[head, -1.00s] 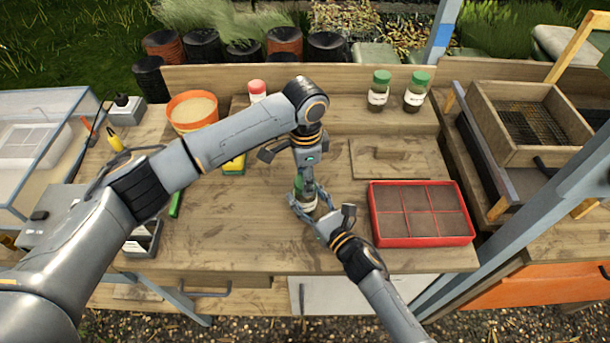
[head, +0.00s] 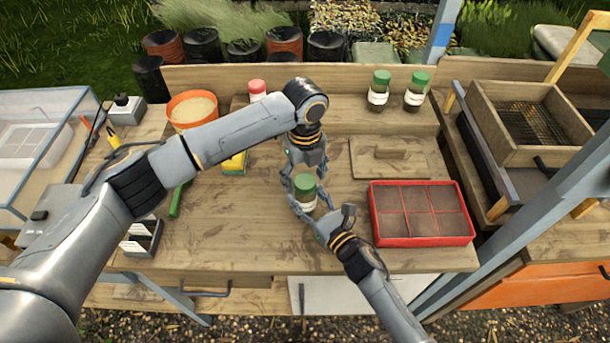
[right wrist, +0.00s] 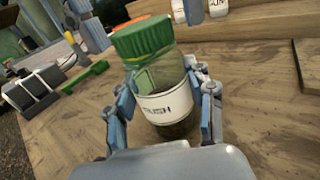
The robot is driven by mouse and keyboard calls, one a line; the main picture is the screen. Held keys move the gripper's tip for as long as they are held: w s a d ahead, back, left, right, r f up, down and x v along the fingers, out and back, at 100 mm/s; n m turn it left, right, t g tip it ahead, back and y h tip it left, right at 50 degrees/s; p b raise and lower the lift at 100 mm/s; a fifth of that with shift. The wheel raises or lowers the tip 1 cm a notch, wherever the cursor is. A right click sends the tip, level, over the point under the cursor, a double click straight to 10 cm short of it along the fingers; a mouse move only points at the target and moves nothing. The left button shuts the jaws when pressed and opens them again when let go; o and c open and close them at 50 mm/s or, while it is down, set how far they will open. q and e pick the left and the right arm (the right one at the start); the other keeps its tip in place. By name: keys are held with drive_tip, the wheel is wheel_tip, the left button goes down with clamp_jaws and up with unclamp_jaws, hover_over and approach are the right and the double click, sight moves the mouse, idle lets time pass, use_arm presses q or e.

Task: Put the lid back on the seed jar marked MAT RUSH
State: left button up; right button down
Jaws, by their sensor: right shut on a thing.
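The seed jar (head: 309,203) stands upright on the bench, with dark contents and a white label. In the right wrist view the jar (right wrist: 170,106) shows label letters ending in "USH"; the rest is turned away. My right gripper (head: 307,207) is shut around the jar's body, one finger on each side. My left gripper (head: 304,170) is open just above and behind the lid, its fingers spread.
A red seed tray (head: 422,241) lies to the right, near a wooden board (head: 390,158). Two green-lidded jars (head: 378,92) (head: 415,93) and a red-lidded jar (head: 257,90) stand at the back. An orange pot (head: 193,110) is back left.

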use_arm(q)
wheel_tip(320, 180, up, 12)
idle(0.7)
use_arm(e)
drive_tip(key=shift+c, duration=2.1)
unclamp_jaws()
drive_tip(key=v, duration=1.2)
